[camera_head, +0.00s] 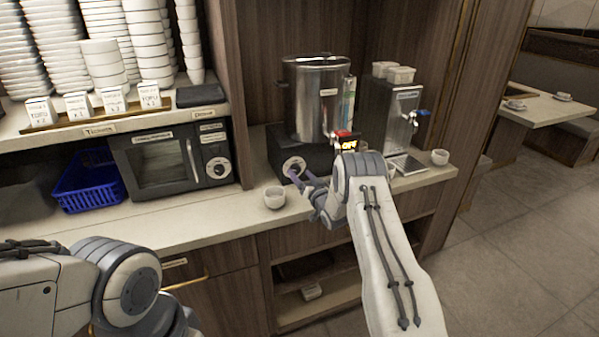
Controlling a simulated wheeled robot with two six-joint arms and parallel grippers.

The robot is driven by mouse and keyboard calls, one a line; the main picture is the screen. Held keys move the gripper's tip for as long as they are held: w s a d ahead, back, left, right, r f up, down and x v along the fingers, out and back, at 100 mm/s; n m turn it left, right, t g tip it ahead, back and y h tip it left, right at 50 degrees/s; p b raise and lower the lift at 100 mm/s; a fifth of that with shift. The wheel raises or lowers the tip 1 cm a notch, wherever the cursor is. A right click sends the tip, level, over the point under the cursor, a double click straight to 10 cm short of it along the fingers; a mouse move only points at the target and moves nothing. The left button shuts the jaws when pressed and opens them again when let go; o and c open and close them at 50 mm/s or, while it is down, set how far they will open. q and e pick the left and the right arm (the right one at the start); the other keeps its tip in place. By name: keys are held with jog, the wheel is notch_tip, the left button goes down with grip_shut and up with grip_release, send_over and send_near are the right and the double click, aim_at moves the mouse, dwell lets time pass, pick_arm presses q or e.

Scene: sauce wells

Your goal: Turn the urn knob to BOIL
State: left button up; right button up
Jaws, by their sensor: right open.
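The steel urn (317,98) stands on a dark base (268,151) on the counter, left of a steel dispenser. Its round pale knob (293,165) is on the front of the base; its markings are too small to read. A lit orange display (347,144) right of the knob seems to read "OFF". My right gripper (296,178) is open, with its fingertips at the lower edge of the knob; whether they touch it I cannot tell. My left arm shows at the lower left, but its gripper is out of view.
A white cup (274,197) stands on the counter just left of my right gripper. Another cup (439,157) stands right of the steel dispenser (392,110). A microwave (172,160) and a blue basket (88,184) are at the left.

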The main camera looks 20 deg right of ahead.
jog(key=shift+w+a, duration=0.1)
jog(key=shift+w, duration=0.65)
